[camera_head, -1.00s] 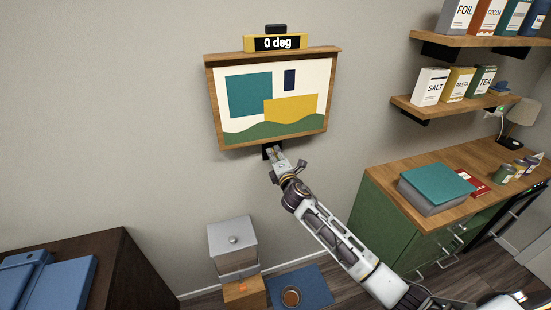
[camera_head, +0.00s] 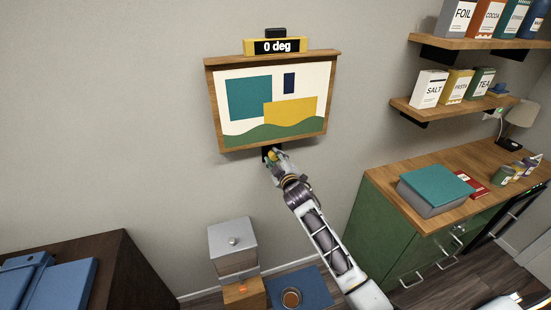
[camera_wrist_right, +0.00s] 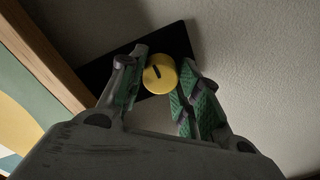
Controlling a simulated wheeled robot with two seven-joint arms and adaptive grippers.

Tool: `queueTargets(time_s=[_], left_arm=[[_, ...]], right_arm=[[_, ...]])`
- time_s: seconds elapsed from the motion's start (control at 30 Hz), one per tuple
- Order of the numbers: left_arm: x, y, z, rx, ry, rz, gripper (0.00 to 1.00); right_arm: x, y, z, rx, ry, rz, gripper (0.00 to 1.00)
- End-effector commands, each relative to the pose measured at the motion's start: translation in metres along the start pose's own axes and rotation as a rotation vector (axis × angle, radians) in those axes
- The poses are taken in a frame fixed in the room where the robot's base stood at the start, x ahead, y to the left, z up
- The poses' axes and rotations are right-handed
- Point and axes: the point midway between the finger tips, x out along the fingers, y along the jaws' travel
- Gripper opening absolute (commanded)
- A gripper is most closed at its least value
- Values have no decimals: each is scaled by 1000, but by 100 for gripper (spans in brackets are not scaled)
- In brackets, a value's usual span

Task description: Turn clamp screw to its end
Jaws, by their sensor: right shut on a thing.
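The clamp screw shows as a yellow knob (camera_wrist_right: 160,74) with a dark line on its face. It sits on a black plate (camera_wrist_right: 183,40) on the wall, below the framed picture. In the head view the knob (camera_head: 271,156) is small and partly covered by my gripper. My right gripper (camera_head: 272,158) is at the plate; in the right wrist view its green-padded fingers (camera_wrist_right: 160,80) are on both sides of the knob, shut on it. The display (camera_head: 277,46) above the picture reads "0 deg". My left gripper is not in view.
The wood-framed picture (camera_head: 315,95) hangs just above my gripper. A grey box (camera_head: 232,245) on a wooden block (camera_head: 244,292) stands below. A green cabinet (camera_head: 385,230) with a teal-topped box (camera_head: 435,187) is at right; wall shelves (camera_head: 478,99) are above it.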

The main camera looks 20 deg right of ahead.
Motion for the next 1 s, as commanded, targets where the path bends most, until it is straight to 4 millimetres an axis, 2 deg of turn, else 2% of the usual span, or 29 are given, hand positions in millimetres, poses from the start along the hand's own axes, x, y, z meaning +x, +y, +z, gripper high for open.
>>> queueTargets(time_s=[0.2,0.4,1.0], left_arm=[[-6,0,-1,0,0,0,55],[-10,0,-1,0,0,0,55],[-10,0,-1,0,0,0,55]], right_arm=[[0,0,0,175,3,-7,9],[0,-1,1,279,8,-10,9],[0,-1,1,335,9,-11,9]])
